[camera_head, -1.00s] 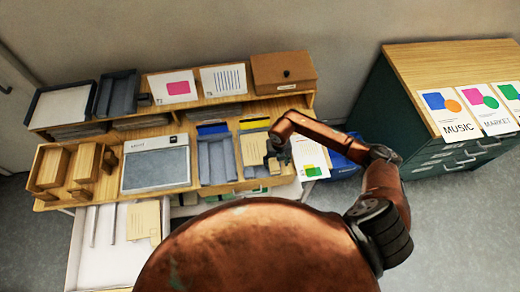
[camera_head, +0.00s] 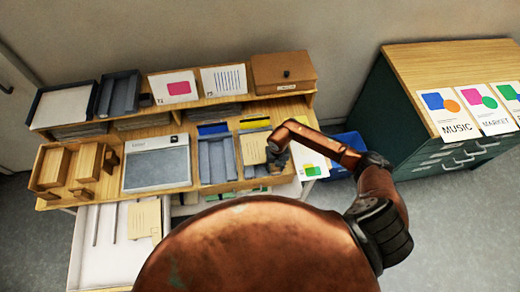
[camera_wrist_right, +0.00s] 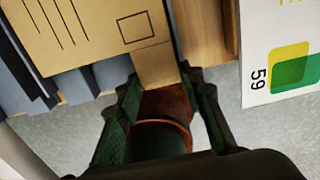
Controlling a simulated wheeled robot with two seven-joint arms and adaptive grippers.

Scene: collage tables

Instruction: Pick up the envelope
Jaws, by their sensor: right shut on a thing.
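The tan envelope (camera_head: 254,147) stands in the right part of the desk organizer in the head view. In the right wrist view the envelope (camera_wrist_right: 85,30) fills the upper left, with printed lines and a stamp square. My right gripper (camera_head: 276,160) is at its right edge in the head view. In the wrist view my right gripper (camera_wrist_right: 160,75) has its fingers shut on a tan tab-like part at the envelope's lower edge. A second tan envelope (camera_head: 145,218) lies in the open white drawer. My left gripper is not in view.
Grey slots (camera_head: 216,160) stand left of the envelope. A white card (camera_head: 311,165) with yellow and green shapes hangs close to the right. The wooden desk (camera_head: 190,203) carries a grey-topped device (camera_head: 157,168). A blue bin (camera_head: 346,150) and green cabinet (camera_head: 400,120) stand right.

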